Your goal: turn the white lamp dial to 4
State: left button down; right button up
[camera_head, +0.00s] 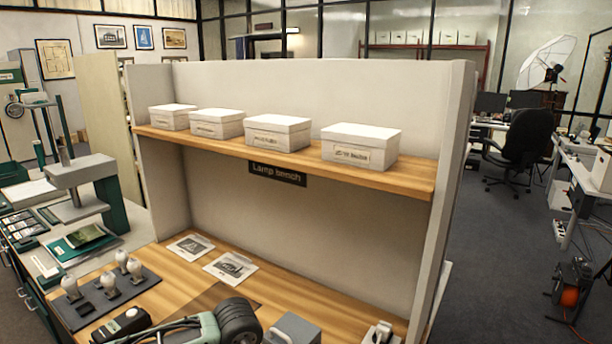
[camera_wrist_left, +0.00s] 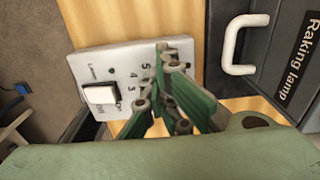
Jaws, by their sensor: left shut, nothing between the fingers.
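In the left wrist view a white lamp panel (camera_wrist_left: 120,60) is fixed on a wooden surface. It bears a white rocker switch (camera_wrist_left: 99,95) and a printed scale with 5, 4 and 3 readable. My left gripper (camera_wrist_left: 166,75), with green fingers and grey joints, is shut over the right part of the panel, beside the numbers. Nothing shows between its fingers. The dial itself is hidden behind the fingers, so its setting and any contact cannot be told. My right gripper is in neither view.
A dark box labelled "Raking lamp" (camera_wrist_left: 285,60) with a white handle (camera_wrist_left: 240,45) stands right of the panel. In the head view, several white boxes (camera_head: 279,132) stand on the shelf (camera_head: 400,183). Bulbs on a dark tray (camera_head: 148,282) and two printed sheets (camera_head: 230,266) lie on the bench.

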pick_arm(q)
jog(key=shift+w+d+r, duration=0.1)
jog(key=shift+r, duration=0.05)
jog(key=r+p, duration=0.2)
jog(key=r, duration=0.1)
jog(key=r+p, duration=0.1)
jog(key=r, duration=0.2)
jog(key=shift+a+p, duration=0.2)
jog(key=shift+p, duration=0.15)
jog(key=shift+w, duration=0.1)
